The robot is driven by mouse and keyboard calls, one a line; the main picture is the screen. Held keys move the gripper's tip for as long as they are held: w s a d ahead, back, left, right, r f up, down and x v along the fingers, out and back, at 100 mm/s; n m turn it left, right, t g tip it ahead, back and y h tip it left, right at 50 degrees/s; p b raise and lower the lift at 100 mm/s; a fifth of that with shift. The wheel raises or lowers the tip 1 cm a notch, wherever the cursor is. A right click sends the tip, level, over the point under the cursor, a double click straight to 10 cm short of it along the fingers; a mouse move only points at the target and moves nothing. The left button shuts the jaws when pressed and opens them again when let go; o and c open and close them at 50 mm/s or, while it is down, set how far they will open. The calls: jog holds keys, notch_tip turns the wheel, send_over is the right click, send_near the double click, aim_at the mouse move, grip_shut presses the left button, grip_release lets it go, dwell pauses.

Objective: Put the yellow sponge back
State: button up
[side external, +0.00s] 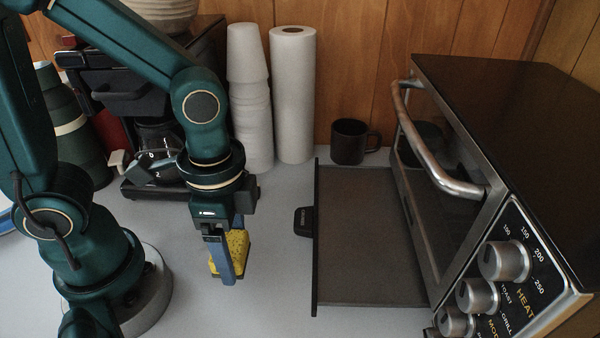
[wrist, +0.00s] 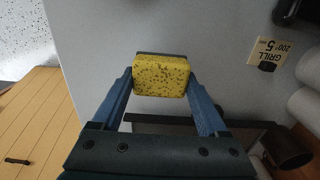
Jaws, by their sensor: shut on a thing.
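The yellow sponge (side external: 238,243) is held between the blue fingers of my gripper (side external: 229,262) in the side view. In the wrist view the sponge (wrist: 161,75) sits between the fingertips of my gripper (wrist: 161,84), and its speckled face shows. My gripper points down over the grey counter, to the left of the pulled-out tray. I cannot tell whether the sponge touches the counter. One finger hides part of the sponge in the side view.
A toaster oven (side external: 480,100) stands at the right, with a dark tray (side external: 365,240) out in front of it. A black mug (side external: 349,142), a paper towel roll (side external: 294,95), stacked cups (side external: 250,100) and a coffee maker (side external: 150,175) line the back. Counter in front is clear.

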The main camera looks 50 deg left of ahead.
aim_at(242, 282)
jog(key=shift+f, duration=2.9)
jog(key=shift+f, duration=0.15)
jog(key=o, duration=1.3)
jog(key=shift+o, duration=0.2)
